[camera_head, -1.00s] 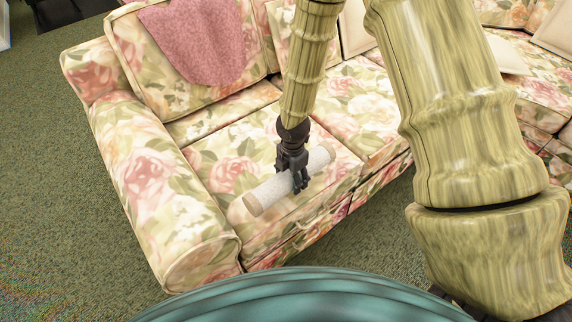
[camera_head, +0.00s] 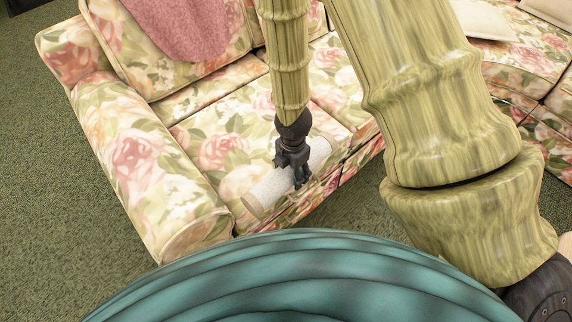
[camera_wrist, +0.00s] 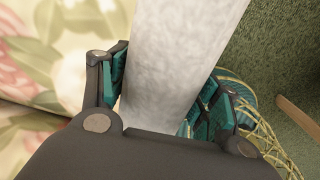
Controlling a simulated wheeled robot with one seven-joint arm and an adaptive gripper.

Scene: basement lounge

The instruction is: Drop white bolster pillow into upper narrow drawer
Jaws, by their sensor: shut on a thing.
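The white bolster pillow (camera_head: 262,192) is a pale cylinder with beige ends. In the head view it is at the front edge of the floral sofa's seat. My gripper (camera_head: 299,176) is shut around its middle from above. In the wrist view the white bolster pillow (camera_wrist: 180,60) runs between the two teal-padded fingers of my gripper (camera_wrist: 160,100). I cannot tell whether the pillow touches the seat. No drawer shows in either view.
The floral sofa (camera_head: 145,150) fills the middle and continues to the right. A pink throw (camera_head: 185,28) hangs over its backrest. A pale cushion (camera_head: 482,20) lies at the upper right. Green carpet (camera_head: 60,215) is open at the left. A teal rounded surface fills the bottom.

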